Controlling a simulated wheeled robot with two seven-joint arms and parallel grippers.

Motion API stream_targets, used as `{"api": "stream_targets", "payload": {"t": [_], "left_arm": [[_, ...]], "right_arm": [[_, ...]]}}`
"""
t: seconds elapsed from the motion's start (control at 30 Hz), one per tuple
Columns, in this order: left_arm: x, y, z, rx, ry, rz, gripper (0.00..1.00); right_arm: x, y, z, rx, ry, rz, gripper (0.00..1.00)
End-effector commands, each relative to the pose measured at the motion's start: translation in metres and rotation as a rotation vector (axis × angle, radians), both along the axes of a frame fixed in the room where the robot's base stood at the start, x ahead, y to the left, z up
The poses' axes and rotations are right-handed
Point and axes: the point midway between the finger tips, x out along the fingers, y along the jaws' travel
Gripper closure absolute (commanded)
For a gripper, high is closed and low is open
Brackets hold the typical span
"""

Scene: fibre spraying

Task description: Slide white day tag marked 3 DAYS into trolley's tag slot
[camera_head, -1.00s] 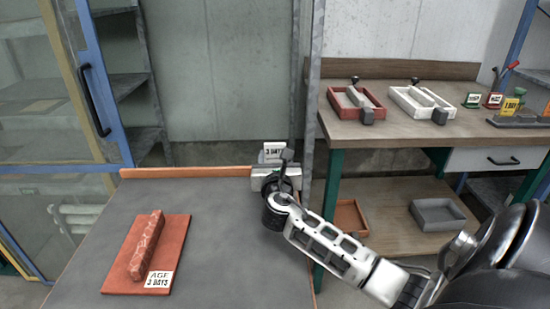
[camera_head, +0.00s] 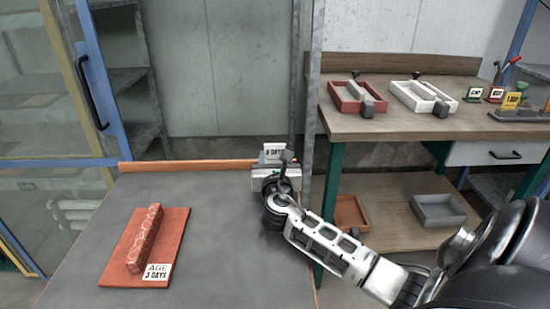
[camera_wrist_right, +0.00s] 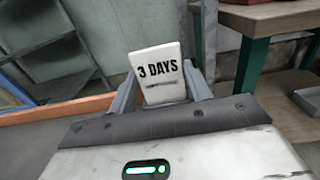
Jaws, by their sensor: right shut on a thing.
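The white day tag (camera_head: 274,151) shows beyond my right gripper (camera_head: 275,168) in the head view, at the far right corner of the grey-topped trolley (camera_head: 215,215). In the right wrist view the tag (camera_wrist_right: 158,68) reads 3 DAYS and stands nearly upright, slightly tilted, between the fingers of my right gripper (camera_wrist_right: 160,92), which are shut on its lower part. I cannot make out the tag slot; the gripper may hide it. My left gripper is not in view.
A red board (camera_head: 182,225) with a long reddish block (camera_head: 146,238) and an AGE 3 DAYS card (camera_head: 157,275) lies on the trolley top. A metal post (camera_head: 311,110) stands close behind the gripper. A wooden bench (camera_head: 390,125) with trays is at right.

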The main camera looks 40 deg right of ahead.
Motion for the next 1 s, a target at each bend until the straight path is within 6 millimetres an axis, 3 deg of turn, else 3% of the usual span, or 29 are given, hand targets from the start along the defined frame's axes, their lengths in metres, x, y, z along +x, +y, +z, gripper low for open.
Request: {"api": "stream_targets", "payload": {"t": [0.43,0.47,0.53,0.87,1.0], "left_arm": [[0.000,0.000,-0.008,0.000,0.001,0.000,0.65],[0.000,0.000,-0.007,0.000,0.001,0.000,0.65],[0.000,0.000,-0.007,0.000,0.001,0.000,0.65],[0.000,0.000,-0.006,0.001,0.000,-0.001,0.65],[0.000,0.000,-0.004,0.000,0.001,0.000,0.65]], "right_arm": [[0.000,0.000,-0.012,0.000,0.000,0.000,0.73],[0.000,0.000,-0.011,-0.001,-0.001,0.000,0.45],[0.000,0.000,-0.011,0.000,0.000,0.000,0.26],[-0.001,0.001,-0.011,0.000,0.000,0.001,0.25],[-0.012,0.011,-0.012,0.001,0.002,0.002,0.25]]}}
